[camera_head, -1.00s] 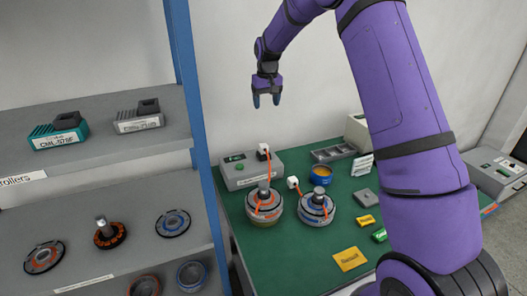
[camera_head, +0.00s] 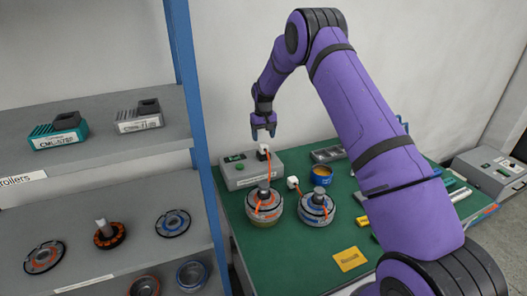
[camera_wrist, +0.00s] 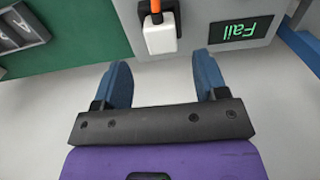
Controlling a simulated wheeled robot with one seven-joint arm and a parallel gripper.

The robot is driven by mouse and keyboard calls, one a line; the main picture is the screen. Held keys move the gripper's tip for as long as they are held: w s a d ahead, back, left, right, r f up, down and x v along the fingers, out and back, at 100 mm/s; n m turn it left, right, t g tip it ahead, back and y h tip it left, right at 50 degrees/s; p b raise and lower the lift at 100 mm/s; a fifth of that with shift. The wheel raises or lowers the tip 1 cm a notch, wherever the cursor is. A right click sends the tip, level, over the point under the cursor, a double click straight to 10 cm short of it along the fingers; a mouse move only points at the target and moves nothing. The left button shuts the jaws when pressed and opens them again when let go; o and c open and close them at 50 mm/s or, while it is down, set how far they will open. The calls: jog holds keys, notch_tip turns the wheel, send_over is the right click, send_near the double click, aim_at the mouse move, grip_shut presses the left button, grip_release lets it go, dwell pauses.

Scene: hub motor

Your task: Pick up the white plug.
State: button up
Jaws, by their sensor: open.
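A white plug (camera_head: 263,149) on an orange cable sits at the grey tester box (camera_head: 238,178), above the orange-marked motor (camera_head: 264,206). It also shows in the wrist view (camera_wrist: 161,39), upright in a dark socket beside a display reading "Fail" (camera_wrist: 241,29). A second white plug (camera_head: 292,182) is by the blue-marked motor (camera_head: 316,211). My gripper (camera_head: 263,133) is open and empty, just above the first plug. In the wrist view, its blue fingers (camera_wrist: 163,68) are spread to either side of the plug's line, with the plug just beyond the tips.
A blue shelf post (camera_head: 190,100) and shelves with controllers and motor parts stand left of the green table (camera_head: 290,245). A blue tape-like roll (camera_head: 321,175) and a grey tray (camera_head: 328,154) lie behind the motors. A yellow card (camera_head: 349,259) lies in front.

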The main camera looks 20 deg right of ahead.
aim_at(263, 145)
jog(key=shift+s+a+f, duration=0.1)
jog(key=shift+s+f, duration=0.1)
jog(key=shift+f, duration=1.1)
jog(key=shift+s+a+f, duration=0.1)
jog(key=shift+s+f, duration=0.05)
jog(key=shift+f, duration=1.15)
jog(key=c, duration=1.2)
jog(key=shift+r, duration=0.2)
notch_tip(263, 145, up, 2)
jog(key=shift+r, duration=0.7)
jog(key=s, duration=0.5)
jog(key=s+a+r, duration=0.1)
jog(key=s, duration=1)
jog(key=shift+a+r, duration=0.4)
jog(key=shift+w+r, duration=0.1)
jog(key=shift+r, duration=1.2)
